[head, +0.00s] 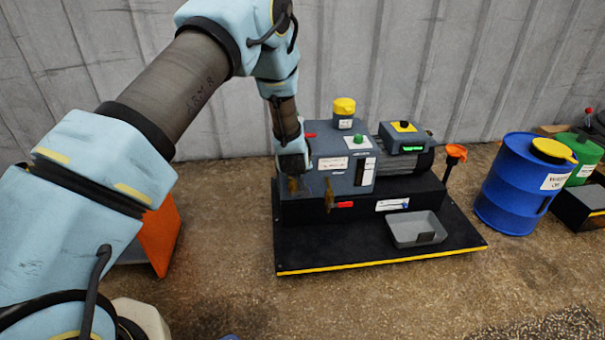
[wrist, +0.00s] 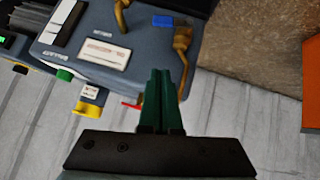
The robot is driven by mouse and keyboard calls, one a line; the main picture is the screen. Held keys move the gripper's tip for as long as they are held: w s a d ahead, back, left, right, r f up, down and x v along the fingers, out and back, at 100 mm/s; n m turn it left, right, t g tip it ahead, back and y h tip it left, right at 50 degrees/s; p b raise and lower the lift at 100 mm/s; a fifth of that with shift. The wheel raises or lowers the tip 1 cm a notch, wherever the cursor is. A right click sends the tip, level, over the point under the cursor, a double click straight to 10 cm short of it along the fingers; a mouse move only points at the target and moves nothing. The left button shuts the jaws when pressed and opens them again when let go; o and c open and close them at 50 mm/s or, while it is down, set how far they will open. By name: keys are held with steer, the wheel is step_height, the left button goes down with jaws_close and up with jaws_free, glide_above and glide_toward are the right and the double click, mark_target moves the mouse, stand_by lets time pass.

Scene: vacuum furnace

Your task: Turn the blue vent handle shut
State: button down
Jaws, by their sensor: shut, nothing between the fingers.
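The dark grey vacuum pump (head: 330,160) stands on a black base; its side shows in the wrist view (wrist: 70,60). The blue handle (wrist: 162,20) shows in the wrist view as a small blue block between two brass fittings, the left one (wrist: 122,15) and the right one (wrist: 182,40). In the head view I cannot make out the blue handle. My gripper (wrist: 162,75) has its dark green fingers together and empty. They point towards the blue handle, with a visible gap in the picture. In the head view my gripper (head: 292,165) is at the pump's left end.
A red handle (head: 345,204) is low on the pump's front. A grey tray (head: 417,230) lies on the black base plate (head: 350,258). A blue drum (head: 510,190) stands at the right. An orange panel (head: 160,235) is at the left. The floor in front is clear.

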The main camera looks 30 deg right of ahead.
steer(key=shift+v, duration=2.25)
